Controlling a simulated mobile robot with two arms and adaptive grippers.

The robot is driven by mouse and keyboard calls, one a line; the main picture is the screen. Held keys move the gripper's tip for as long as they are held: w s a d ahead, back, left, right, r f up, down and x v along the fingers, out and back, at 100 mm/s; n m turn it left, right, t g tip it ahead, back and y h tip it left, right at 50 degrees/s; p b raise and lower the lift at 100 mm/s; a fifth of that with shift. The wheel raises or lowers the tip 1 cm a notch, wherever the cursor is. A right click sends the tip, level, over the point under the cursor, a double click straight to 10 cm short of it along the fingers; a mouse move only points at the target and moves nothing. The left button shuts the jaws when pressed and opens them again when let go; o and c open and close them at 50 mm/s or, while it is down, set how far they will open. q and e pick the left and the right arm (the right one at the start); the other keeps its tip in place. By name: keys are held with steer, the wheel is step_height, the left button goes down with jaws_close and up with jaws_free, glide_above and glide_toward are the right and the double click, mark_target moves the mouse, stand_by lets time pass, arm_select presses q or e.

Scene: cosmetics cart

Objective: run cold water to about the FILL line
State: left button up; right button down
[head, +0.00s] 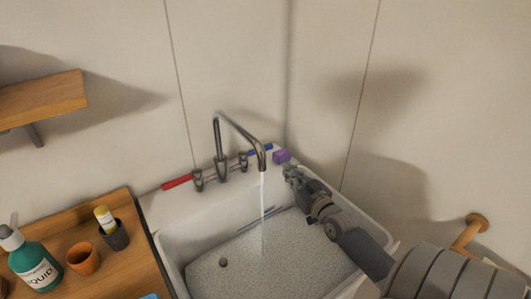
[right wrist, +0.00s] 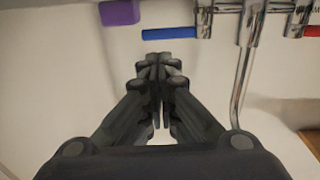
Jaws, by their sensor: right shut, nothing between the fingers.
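The chrome faucet (head: 219,140) stands at the back of the white sink (head: 165,243), and a thin stream of water (head: 263,215) falls from its spout into the basin. The blue handle (head: 260,149) is right of the spout base; it also shows in the right wrist view (right wrist: 169,33). The red handle (head: 177,182) is at the left. My right gripper (head: 290,172) is shut and empty, just in front of and below the blue handle, apart from it. Speckled grey covers the basin floor. I cannot make out a FILL line. My left gripper is not in view.
A purple block (head: 282,156) sits on the sink's back ledge near the corner. A wooden counter (head: 62,236) at the left holds a green soap bottle (head: 37,266), an orange cup (head: 83,259) and a dark cup (head: 116,236). A wooden shelf (head: 42,99) is above. A wooden wall peg (head: 474,225) is at the right.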

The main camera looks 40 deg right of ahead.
steer(key=x, duration=1.2)
steer(key=shift+w+f+p, duration=0.15)
steer(key=shift+w+p, duration=0.1)
steer(key=shift+p, duration=0.1)
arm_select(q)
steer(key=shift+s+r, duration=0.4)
arm_select(e)
steer(key=shift+w+d+f+b, duration=0.1)
steer(key=shift+w+d+b, duration=0.15)
steer(key=shift+w+b, duration=0.45)
steer(key=shift+d+r, duration=0.15)
steer(key=shift+r, duration=0.05)
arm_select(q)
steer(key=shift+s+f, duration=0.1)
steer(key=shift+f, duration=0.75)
arm_select(e)
steer(key=shift+r, duration=0.3)
